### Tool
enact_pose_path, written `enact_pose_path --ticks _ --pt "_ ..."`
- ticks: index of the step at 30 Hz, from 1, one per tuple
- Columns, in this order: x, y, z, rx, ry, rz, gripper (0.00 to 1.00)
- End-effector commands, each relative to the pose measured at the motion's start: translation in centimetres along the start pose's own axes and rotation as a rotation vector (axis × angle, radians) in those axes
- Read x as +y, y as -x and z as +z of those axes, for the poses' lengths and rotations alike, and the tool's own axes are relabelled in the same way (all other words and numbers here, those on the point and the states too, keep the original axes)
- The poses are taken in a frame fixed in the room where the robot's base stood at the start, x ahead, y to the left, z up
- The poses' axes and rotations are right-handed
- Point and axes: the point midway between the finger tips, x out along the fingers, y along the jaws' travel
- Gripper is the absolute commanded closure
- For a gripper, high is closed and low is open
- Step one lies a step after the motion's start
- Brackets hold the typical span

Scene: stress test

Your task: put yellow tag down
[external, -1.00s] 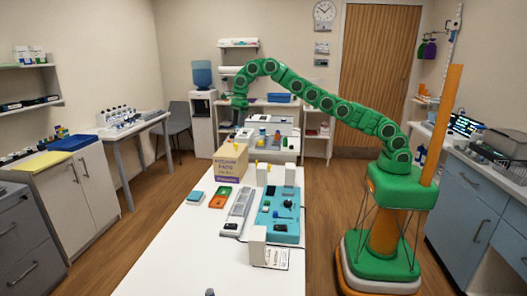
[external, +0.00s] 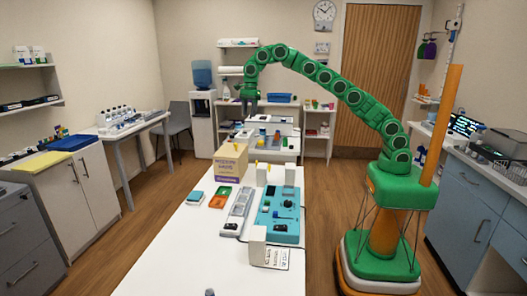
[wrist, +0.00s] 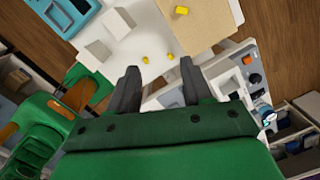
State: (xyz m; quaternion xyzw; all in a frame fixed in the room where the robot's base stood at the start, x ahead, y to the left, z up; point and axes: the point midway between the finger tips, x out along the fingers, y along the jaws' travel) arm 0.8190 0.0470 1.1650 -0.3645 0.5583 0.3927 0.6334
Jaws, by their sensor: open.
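Two small yellow tags (wrist: 145,60) (wrist: 170,57) stand on the white table (wrist: 128,45) near its far end in the wrist view. A third yellow piece (wrist: 181,10) lies on top of the tan cardboard box (wrist: 215,22). I cannot tell which of them is the task's tag. My gripper (wrist: 160,72) is open with nothing between its dark fingers. It is high above the far end of the table, apart from the tags. In the external view my gripper (external: 247,98) hangs beyond the box (external: 231,164), pointing down.
A teal tray (external: 279,215), a long grey rack (external: 237,215) and white blocks (external: 257,246) occupy the table's right side. Orange and green pieces (external: 219,197) lie near the box. The table's front is mostly clear. A bench with equipment (external: 266,128) stands behind.

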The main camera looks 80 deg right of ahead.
Motion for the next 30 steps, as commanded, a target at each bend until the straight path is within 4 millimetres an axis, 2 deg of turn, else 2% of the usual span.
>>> enact_pose_path --ticks 3,12,20,30 --pt "1.7 1.3 -1.0 0.009 0.088 0.009 0.5" --pt "6.2 3.6 -3.7 0.026 0.323 0.033 0.5" --pt "10.8 4.9 -6.4 0.036 0.528 0.057 0.5" --pt "17.6 5.9 -10.3 0.043 0.799 0.093 0.5"
